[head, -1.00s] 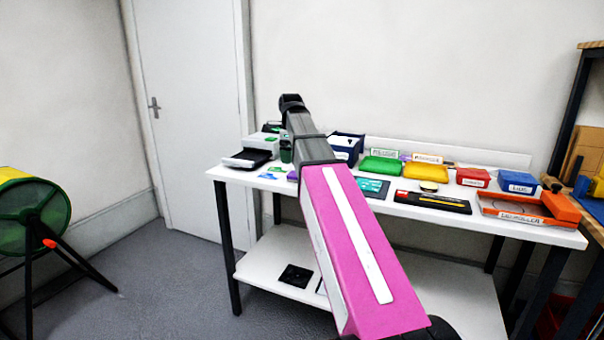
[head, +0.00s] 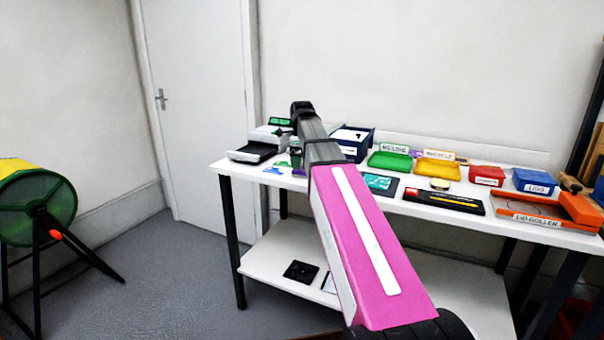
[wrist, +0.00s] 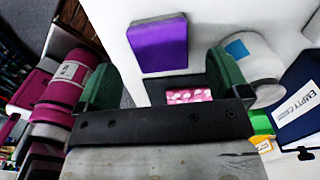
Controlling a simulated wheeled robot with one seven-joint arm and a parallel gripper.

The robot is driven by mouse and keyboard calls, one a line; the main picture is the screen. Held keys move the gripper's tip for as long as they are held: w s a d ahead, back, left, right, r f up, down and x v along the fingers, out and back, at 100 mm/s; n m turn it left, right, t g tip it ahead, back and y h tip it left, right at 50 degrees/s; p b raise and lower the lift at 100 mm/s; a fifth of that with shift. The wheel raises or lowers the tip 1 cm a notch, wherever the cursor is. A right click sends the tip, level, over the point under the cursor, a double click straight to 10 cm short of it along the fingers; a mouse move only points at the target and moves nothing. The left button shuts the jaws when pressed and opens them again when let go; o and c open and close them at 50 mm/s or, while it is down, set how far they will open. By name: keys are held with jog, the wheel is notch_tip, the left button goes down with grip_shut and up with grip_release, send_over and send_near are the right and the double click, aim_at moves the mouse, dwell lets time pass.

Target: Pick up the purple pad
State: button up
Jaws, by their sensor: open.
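The purple pad (wrist: 158,45) lies flat on the white table in the wrist view, a rectangle with a darker edge. In the head view only a small purple patch (head: 299,172) of it shows beside my arm. My gripper (wrist: 160,66) is open, with its green fingers spread wide on either side of the pad's near end in the picture. Nothing is between the fingers in contact with them, and the height above the pad is hard to judge. In the head view the gripper is mostly hidden behind my arm.
A white cylinder (wrist: 252,68) with a blue label stands close to the right finger. A dark blue box (wrist: 300,108) is farther right. A printer-like device (head: 262,142) stands at the table's left end. Green (head: 390,161) and yellow (head: 437,167) trays lie to the right.

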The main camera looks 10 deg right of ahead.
notch_tip(320, 180, down, 4)
jog(key=shift+f, duration=0.1)
jog(key=c, duration=1)
jog(key=shift+r, duration=0.6)
jog(key=r, duration=0.3)
jog(key=shift+s+a+r, duration=0.2)
jog(key=shift+a+r, duration=0.1)
jog(key=shift+a, duration=0.1)
jog(key=s+a+r, duration=0.4)
jog(key=a+r, duration=0.2)
jog(key=a, duration=0.4)
jog(key=shift+r, duration=0.15)
jog(key=shift+o, duration=0.3)
jog(key=shift+s+d, duration=0.1)
jog(key=shift+s, duration=0.05)
